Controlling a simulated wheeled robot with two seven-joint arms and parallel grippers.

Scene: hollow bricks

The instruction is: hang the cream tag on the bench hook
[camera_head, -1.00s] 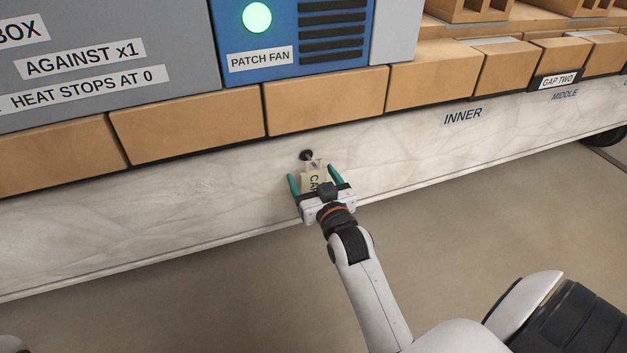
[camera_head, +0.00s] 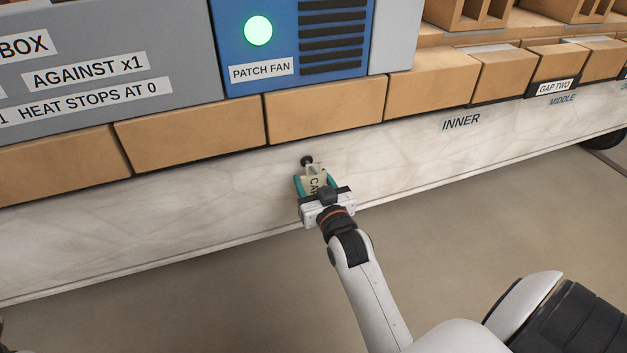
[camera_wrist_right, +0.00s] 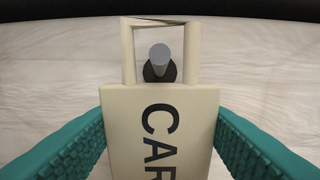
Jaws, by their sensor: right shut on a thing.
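The cream tag (camera_head: 315,181) with dark lettering is at the pale front face of the bench, between the fingers of my right gripper (camera_head: 316,187). In the right wrist view the tag (camera_wrist_right: 160,125) has a square loop at its top, and the teal fingers of the gripper (camera_wrist_right: 160,140) are against its two sides. The grey peg of the bench hook (camera_wrist_right: 159,60), with a dark base, shows through the loop opening. In the head view the dark hook base (camera_head: 307,161) is just above the tag. Whether the loop rests on the peg I cannot tell.
A row of tan bricks (camera_head: 326,108) lines the bench edge above the hook. A blue patch fan box (camera_head: 285,45) and a grey box (camera_head: 110,50) stand behind it. The floor (camera_head: 520,230) in front of the bench is clear.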

